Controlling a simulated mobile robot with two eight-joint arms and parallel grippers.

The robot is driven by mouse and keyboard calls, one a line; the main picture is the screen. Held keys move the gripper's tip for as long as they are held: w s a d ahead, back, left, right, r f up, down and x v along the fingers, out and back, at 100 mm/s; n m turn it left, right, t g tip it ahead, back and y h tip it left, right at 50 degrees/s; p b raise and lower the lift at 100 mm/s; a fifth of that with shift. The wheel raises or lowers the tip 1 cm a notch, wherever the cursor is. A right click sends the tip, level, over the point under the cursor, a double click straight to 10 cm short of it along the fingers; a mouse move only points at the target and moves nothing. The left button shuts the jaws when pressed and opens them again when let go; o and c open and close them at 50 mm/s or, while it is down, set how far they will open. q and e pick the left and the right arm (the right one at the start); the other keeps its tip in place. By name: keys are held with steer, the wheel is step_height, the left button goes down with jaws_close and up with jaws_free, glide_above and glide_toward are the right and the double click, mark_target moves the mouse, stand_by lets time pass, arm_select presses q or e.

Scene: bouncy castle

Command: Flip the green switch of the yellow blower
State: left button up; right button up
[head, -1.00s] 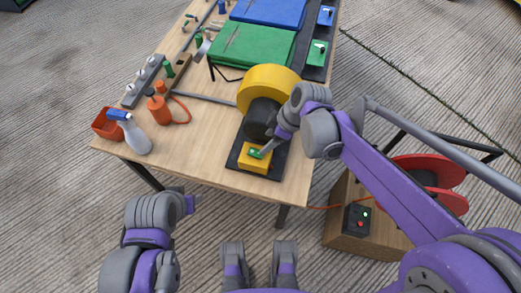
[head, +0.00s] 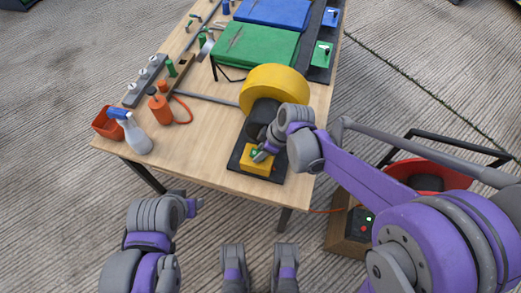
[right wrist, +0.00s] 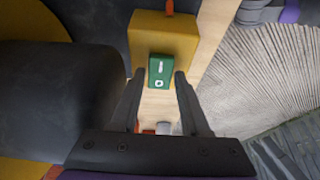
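The yellow blower (head: 275,84) stands on the wooden table, with a dark cylinder in front of it. Its yellow switch box (head: 258,164) sits on a black base plate near the table's front edge. The green switch (right wrist: 161,70) is a rocker marked I and O on the box's face. In the head view it is partly hidden by my right gripper (head: 263,152). In the right wrist view my right gripper (right wrist: 160,76) is open, with one fingertip on each side of the switch and nothing held. My left gripper (head: 190,206) is low in front of the table, its fingers unclear.
A spray bottle (head: 130,134), an orange bin (head: 107,123) and an orange bottle (head: 159,108) stand at the table's left. Green (head: 257,48) and blue (head: 275,12) folded sheets lie further back. A wooden box (head: 344,232) with a control panel stands on the floor at right.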

jaws_close()
steer(key=shift+w+a+r+g+h+p, duration=0.1)
steer(key=shift+a+g+h+p, duration=0.25)
steer(key=shift+h, duration=0.75)
steer(key=shift+a+g+h, duration=0.15)
steer(key=shift+g+h, duration=0.2)
steer(key=shift+h, duration=0.65)
steer(key=shift+o, duration=2.1)
jaws_free()
step_height(320, 180, up, 11)
steer(key=p, duration=0.1)
steer(key=shift+p, duration=0.4)
steer(key=shift+d, duration=0.2)
